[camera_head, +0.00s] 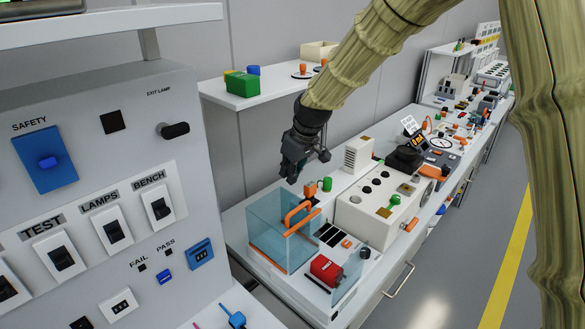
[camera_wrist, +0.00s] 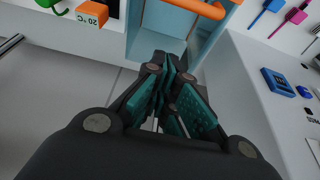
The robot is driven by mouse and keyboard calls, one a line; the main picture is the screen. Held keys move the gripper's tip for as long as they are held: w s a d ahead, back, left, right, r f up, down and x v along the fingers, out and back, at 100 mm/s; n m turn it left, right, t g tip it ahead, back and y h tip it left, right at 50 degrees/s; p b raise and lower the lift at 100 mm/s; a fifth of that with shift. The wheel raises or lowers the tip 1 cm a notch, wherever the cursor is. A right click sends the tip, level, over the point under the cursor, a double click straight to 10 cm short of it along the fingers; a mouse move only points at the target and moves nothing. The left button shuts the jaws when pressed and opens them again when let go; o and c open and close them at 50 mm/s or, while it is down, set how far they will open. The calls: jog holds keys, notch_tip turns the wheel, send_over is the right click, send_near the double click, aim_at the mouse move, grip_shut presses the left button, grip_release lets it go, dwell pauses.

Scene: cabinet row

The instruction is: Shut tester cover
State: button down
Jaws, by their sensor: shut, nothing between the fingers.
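The tester (camera_head: 318,300) is a low white unit on the bench in the head view. Its clear blue cover (camera_head: 268,238) stands over the left part, with an orange bar handle (camera_head: 288,218). My gripper (camera_head: 290,178) is above and behind the cover, apart from the handle, shut and empty. In the wrist view, the fingers (camera_wrist: 168,62) point toward the light-blue cover (camera_wrist: 165,40), and part of the orange handle (camera_wrist: 200,8) shows at the top edge.
A grey switch panel (camera_head: 95,170) stands close on the left. A cream unit (camera_head: 375,210) with knobs is right of the tester, with more devices farther along the bench. A shelf (camera_head: 265,95) holds a green box behind. The floor aisle (camera_head: 480,230) at right is clear.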

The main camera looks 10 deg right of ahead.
jog(key=p, duration=0.2)
send_over(286, 206)
notch_tip(286, 206, down, 5)
jog(key=shift+a+f, duration=0.15)
jog(key=shift+s+f, duration=0.1)
jog(key=shift+f, duration=0.2)
jog(key=shift+s+d+f+p, duration=0.2)
jog(key=shift+s+d+p, duration=0.35)
jog(key=shift+s+d, duration=0.6)
jog(key=shift+s+f, duration=0.1)
jog(key=shift+s, duration=0.2)
jog(key=shift+f, duration=0.15)
jog(key=shift+s, duration=0.1)
